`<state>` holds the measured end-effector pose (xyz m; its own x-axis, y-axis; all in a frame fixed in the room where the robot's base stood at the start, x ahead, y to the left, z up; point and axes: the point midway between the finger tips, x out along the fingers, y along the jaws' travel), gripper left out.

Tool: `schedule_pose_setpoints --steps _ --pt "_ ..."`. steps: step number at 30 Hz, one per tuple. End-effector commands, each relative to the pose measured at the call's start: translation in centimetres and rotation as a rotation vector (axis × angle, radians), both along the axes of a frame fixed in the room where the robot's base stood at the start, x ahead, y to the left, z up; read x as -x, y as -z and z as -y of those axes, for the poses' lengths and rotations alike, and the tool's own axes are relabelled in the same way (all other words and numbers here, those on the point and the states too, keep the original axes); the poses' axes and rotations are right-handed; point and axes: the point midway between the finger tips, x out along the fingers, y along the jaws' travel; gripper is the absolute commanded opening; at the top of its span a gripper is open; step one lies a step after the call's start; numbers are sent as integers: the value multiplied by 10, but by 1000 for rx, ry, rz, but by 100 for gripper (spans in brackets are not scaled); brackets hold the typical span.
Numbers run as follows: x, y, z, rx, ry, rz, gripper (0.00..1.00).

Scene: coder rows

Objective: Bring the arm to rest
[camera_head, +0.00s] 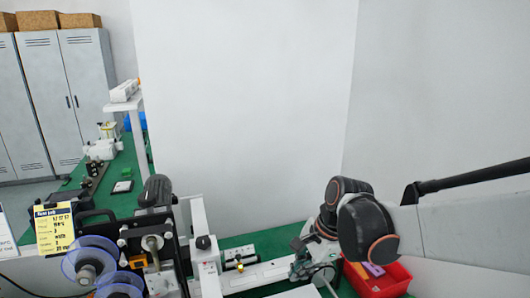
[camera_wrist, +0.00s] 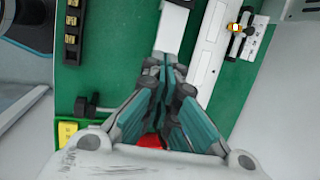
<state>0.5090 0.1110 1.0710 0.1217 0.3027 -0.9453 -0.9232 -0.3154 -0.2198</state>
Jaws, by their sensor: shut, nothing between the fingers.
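My gripper (camera_wrist: 168,75) points away from the wrist in the wrist view, its teal-padded fingers together with nothing between them. In the head view my gripper (camera_head: 312,265) is at the lower right, partly hidden by my dark, orange-ringed arm joints. It hangs over the green bench top (camera_head: 265,240), beside a red bin. Whether it touches anything below cannot be told.
The red bin (camera_head: 400,276) holds small coloured items. A machine with clear blue-rimmed reels (camera_head: 90,258) stands at lower left, with a yellow label card (camera_head: 54,228). Grey lockers (camera_head: 85,90) stand behind.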

Motion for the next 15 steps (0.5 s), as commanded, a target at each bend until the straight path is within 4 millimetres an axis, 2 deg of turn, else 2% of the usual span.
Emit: schedule_pose_setpoints --steps 6,15 --pt "35 -32 30 115 -230 191 0" --pt "84 -57 68 330 -568 415 0"
